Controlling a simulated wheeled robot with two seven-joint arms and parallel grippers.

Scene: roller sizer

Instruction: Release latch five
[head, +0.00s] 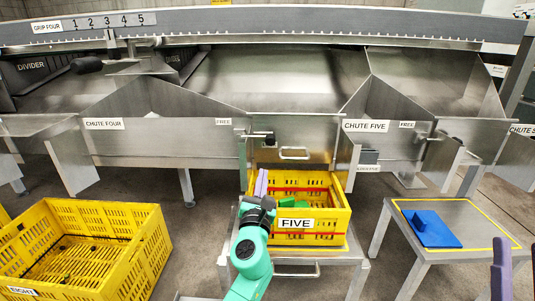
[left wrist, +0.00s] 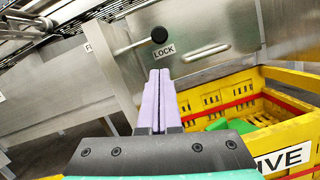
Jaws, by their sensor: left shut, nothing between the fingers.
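The chute five latch (head: 258,135) is a metal rod with a black knob, on the steel gate above the yellow crate marked FIVE (head: 341,226). In the left wrist view the black knob (left wrist: 159,34) sits at the right end of the rod, just above a LOCK label (left wrist: 164,50). My left gripper (head: 262,175) is shut and empty, its purple fingers (left wrist: 157,78) pointing up at the gate, below the knob and apart from it. My right gripper (head: 517,262) shows partly at the lower right edge, with its two purple fingers apart.
A gate handle (head: 294,154) is right of the latch. Crate five holds green items (head: 293,203) and stands on a low metal stand. A yellow crate marked EIGHT (head: 150,250) is at the left. A blue object (head: 432,229) lies on a side table (head: 478,232).

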